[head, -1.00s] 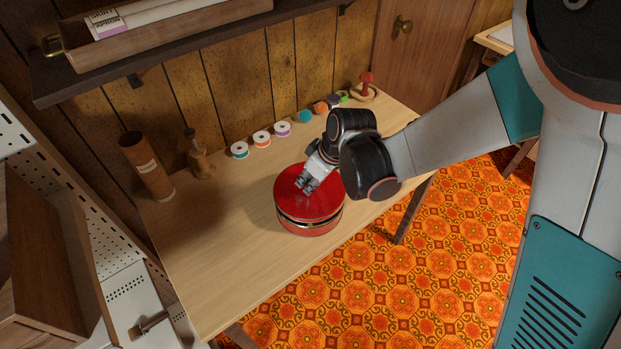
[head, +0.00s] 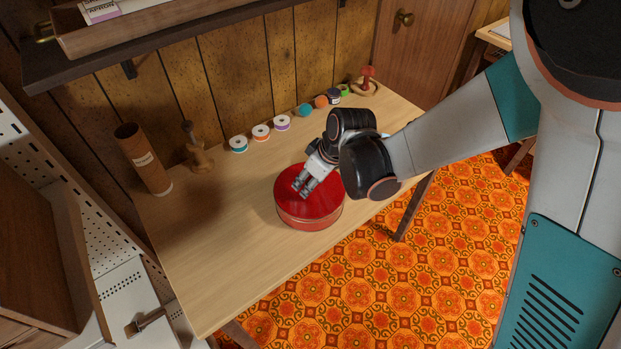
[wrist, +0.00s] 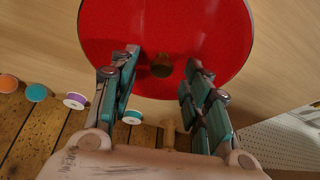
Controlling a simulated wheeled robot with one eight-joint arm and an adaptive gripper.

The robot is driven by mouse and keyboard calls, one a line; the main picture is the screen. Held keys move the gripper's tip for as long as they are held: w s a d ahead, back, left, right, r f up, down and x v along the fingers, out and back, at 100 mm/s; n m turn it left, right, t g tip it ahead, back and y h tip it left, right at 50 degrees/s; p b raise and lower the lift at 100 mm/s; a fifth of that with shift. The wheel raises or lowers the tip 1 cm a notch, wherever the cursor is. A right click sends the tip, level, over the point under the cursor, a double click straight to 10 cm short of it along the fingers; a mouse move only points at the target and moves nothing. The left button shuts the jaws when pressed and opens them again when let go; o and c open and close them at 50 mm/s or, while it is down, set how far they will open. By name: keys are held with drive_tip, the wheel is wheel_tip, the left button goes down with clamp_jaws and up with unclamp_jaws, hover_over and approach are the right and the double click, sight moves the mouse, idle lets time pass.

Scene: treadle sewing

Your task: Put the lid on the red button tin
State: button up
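The red button tin (head: 312,222) stands on the wooden table near its front edge, in the head view. Its red lid (head: 328,190) sits on top, looking level, with no gap visible between lid and tin. In the wrist view the lid (wrist: 215,30) fills the top middle, with a small brown knob (wrist: 162,65) on it. My gripper (head: 301,187) is over the lid. In the wrist view my gripper (wrist: 163,58) is open, with one finger on each side of the knob and space between knob and fingers. The tin's inside is hidden.
Thread spools (head: 261,132) and other small items line the table's back edge. A cardboard tube (head: 145,158) and a wooden object (head: 198,150) stand back left. A shelf (head: 160,42) overhangs the wall side. The table's left front (head: 215,270) is clear.

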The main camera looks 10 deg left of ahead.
drive_tip(key=shift+r, duration=0.1)
drive_tip(key=v, duration=0.7)
drive_tip(key=shift+s, duration=0.2)
drive_tip(key=shift+w+d+r, duration=0.1)
drive_tip(key=shift+r, duration=0.05)
idle(0.3)
